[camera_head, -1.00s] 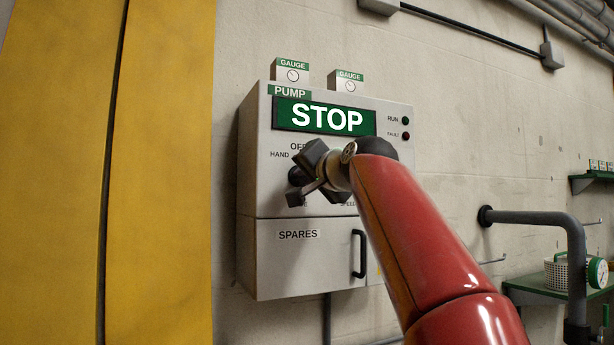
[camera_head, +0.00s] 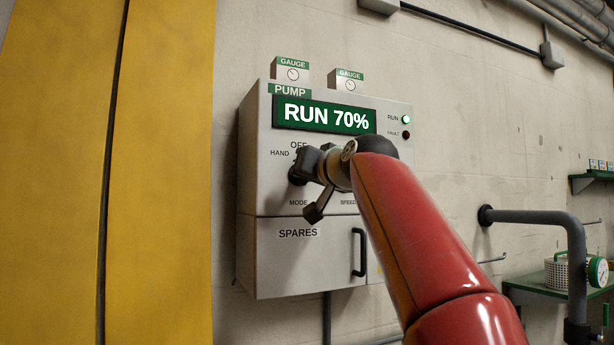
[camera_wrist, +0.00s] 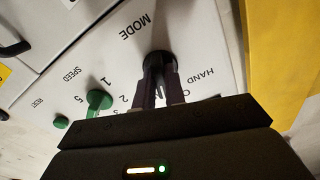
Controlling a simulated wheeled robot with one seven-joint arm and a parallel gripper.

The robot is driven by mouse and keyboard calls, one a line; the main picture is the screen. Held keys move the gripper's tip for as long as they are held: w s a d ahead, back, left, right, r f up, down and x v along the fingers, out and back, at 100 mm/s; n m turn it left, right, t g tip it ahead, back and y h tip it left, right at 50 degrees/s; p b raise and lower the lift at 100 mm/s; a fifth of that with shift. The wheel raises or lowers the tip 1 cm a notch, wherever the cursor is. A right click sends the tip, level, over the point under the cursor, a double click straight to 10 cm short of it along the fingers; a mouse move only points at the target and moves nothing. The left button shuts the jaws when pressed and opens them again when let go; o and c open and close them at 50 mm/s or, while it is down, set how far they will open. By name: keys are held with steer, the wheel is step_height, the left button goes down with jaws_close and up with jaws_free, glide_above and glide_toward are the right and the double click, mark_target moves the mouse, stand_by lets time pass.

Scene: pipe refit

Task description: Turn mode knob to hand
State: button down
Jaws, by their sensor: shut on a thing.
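The black mode knob (camera_wrist: 158,62) sits on the grey pump panel (camera_head: 258,170), between the MODE and HAND labels in the wrist view. My gripper (camera_wrist: 160,90) is shut on it, with a finger on either side. In the head view my gripper (camera_head: 305,176) is at the panel's left, above the MODE label, and covers most of the knob. The knob's pointer is hidden. The panel's display (camera_head: 326,115) reads RUN 70%. The RUN lamp (camera_head: 406,119) is lit and the FAULT lamp (camera_head: 406,135) is dark red.
A green speed knob (camera_wrist: 98,100) and a small green button (camera_wrist: 61,122) are near my gripper. The spares door (camera_head: 300,265) with its black handle (camera_head: 359,252) is below. Yellow doors (camera_head: 160,170) stand left. A grey pipe (camera_head: 540,217) and a shelf are at right.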

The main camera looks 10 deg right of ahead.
steer(key=shift+n, duration=1.6)
steer(key=c, duration=1.5)
jaws_free()
steer(key=shift+o, duration=0.2)
steer(key=s+d+b, duration=0.1)
steer(key=s+b, duration=0.2)
steer(key=s, duration=0.4)
steer(key=shift+s+d, duration=0.3)
steer(key=shift+s, duration=0.05)
